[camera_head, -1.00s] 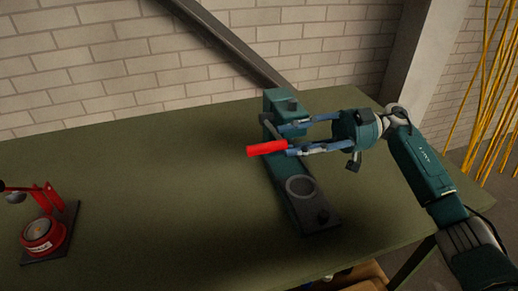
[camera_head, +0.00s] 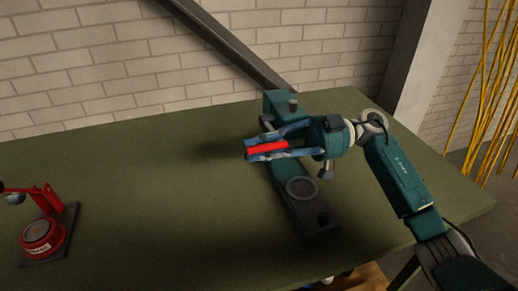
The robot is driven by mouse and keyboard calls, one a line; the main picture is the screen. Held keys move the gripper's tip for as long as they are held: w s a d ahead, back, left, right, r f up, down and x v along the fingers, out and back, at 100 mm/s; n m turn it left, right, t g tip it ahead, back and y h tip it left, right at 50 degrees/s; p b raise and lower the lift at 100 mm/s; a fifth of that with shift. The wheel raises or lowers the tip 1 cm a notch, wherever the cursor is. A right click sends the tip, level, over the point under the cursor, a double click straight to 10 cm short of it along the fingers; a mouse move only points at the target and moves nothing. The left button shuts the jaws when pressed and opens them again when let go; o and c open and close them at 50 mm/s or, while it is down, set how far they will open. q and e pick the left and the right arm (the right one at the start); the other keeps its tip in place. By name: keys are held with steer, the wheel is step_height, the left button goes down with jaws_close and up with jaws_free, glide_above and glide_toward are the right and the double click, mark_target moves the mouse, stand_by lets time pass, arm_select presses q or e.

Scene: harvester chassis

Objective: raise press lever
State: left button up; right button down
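The teal press (camera_head: 278,103) stands on the table, with a flat base bearing a round ring (camera_head: 300,188) reaching toward the front. Its lever has a red handle (camera_head: 268,147) that lies roughly level and points left. My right gripper (camera_head: 249,150) comes in from the right, with one blue finger above and one below the handle in the picture. The fingers close in toward their tips and appear shut on the red handle. The fingers partly hide the handle and the lever's joint. My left gripper is not in view.
A smaller red press (camera_head: 43,234) on a dark base stands at the table's left end. The green table (camera_head: 150,190) is clear between the two presses. A brick wall (camera_head: 100,65) with a slanted dark beam runs behind. Yellow rods (camera_head: 487,90) stand at far right.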

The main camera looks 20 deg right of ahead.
steer(key=shift+r, duration=0.15)
steer(key=shift+r+p, duration=0.15)
steer(key=shift+p, duration=0.3)
step_height(320, 180, up, 6)
steer(key=w+m+p, duration=0.3)
steer(key=m+p, duration=0.3)
steer(key=p, duration=0.8)
steer(key=c, duration=1.6)
jaws_free()
steer(key=shift+c, duration=0.2)
steer(key=shift+d, duration=0.1)
steer(key=d, duration=1.1)
steer(key=shift+w+d, duration=0.15)
steer(key=shift+d, duration=0.25)
